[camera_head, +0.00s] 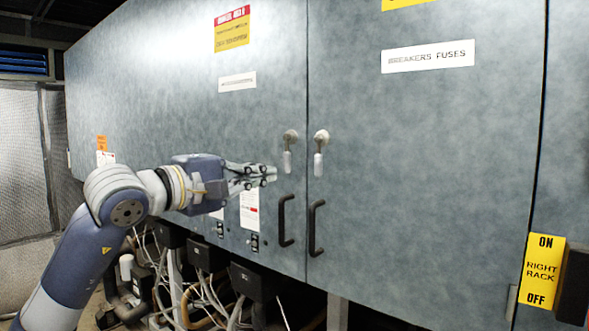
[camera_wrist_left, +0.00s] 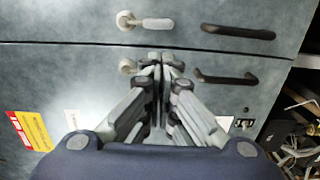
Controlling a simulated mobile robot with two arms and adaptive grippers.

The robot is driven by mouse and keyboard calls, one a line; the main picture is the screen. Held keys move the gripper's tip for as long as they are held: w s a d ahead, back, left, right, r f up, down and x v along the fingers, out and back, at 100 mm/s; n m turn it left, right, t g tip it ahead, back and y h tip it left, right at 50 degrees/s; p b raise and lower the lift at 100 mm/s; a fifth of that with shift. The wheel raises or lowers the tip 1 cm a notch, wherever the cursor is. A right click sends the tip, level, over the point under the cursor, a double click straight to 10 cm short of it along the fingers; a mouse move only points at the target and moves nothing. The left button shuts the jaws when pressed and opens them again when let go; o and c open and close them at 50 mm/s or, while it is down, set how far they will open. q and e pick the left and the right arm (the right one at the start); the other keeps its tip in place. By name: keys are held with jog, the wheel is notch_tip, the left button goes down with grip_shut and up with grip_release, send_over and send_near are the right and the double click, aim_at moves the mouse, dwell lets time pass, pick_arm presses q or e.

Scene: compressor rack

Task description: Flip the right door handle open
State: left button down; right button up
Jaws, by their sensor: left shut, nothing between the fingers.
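The right door handle (camera_head: 321,152) is a small light-grey lever on a round mount, hanging straight down near the seam of the right door (camera_head: 430,170). It also shows whole in the left wrist view (camera_wrist_left: 150,22). A matching left door handle (camera_head: 289,150) hangs on the left door (camera_head: 180,90); the fingers partly hide it in the wrist view (camera_wrist_left: 127,66). My left gripper (camera_head: 272,173) is shut and empty, left of both handles and a little lower. In the wrist view its fingertips (camera_wrist_left: 165,58) lie over the left door, apart from the right handle.
Two black pull handles, a left one (camera_head: 286,220) and a right one (camera_head: 316,228), stick out below the levers. A yellow ON/OFF right rack sign (camera_head: 541,271) is at lower right. Cables and dark boxes (camera_head: 255,281) hang under the cabinet.

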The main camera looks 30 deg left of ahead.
aim_at(318, 156)
pick_arm(q)
jog(key=shift+w, duration=0.1)
jog(key=w+p, duration=0.2)
jog(key=w, duration=0.1)
jog(key=w+p, duration=0.2)
jog(key=w+d+p, duration=0.1)
jog(key=w+p, duration=0.1)
jog(key=w, duration=0.1)
jog(key=shift+w+r, duration=0.15)
jog(key=shift+w, duration=0.15)
jog(key=shift+w+d+f, duration=0.15)
jog(key=shift+w+f, duration=0.05)
jog(key=shift+w, duration=0.5)
jog(key=shift+f, duration=0.15)
jog(key=shift+s+d+n, duration=0.1)
jog(key=shift+d+n, duration=0.15)
jog(key=shift+n, duration=0.15)
jog(key=shift+b, duration=0.45)
jog(key=shift+f, duration=0.1)
